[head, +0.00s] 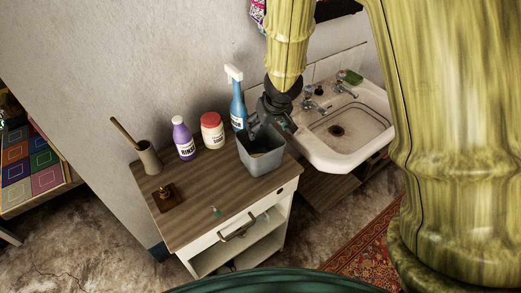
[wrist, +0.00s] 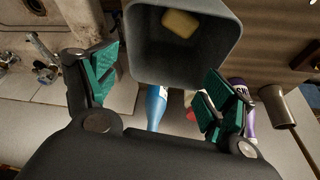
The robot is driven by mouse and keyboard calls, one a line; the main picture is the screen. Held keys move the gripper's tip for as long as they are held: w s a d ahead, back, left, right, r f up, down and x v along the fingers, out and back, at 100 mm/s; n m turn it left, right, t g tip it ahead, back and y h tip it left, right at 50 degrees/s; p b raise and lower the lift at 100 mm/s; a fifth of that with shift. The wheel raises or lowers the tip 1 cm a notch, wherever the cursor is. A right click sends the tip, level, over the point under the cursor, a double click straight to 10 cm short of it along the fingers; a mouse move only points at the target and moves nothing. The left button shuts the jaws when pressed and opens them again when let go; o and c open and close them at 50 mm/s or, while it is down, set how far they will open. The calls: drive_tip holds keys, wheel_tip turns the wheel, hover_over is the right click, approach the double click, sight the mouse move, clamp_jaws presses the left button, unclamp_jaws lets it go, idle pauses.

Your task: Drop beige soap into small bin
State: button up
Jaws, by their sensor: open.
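The small grey bin (head: 263,165) stands on the wooden top of a cabinet, near its right edge. The beige soap (wrist: 180,23) lies inside the bin, on its bottom, in the wrist view. It cannot be made out clearly in the head view. My gripper (head: 269,130) is open and empty at the bin's back rim, just above it. In the wrist view the green-padded fingers (wrist: 165,82) are spread apart, with the bin's grey wall (wrist: 155,67) beyond them.
A blue spray bottle (head: 237,102), a red-lidded jar (head: 213,132) and a purple bottle (head: 183,138) stand left of the bin. A brush holder (head: 148,157) is farther left.

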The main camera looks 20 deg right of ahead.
drive_tip(key=v, duration=1)
idle(0.3)
drive_tip(key=shift+s, duration=0.1)
idle(0.3)
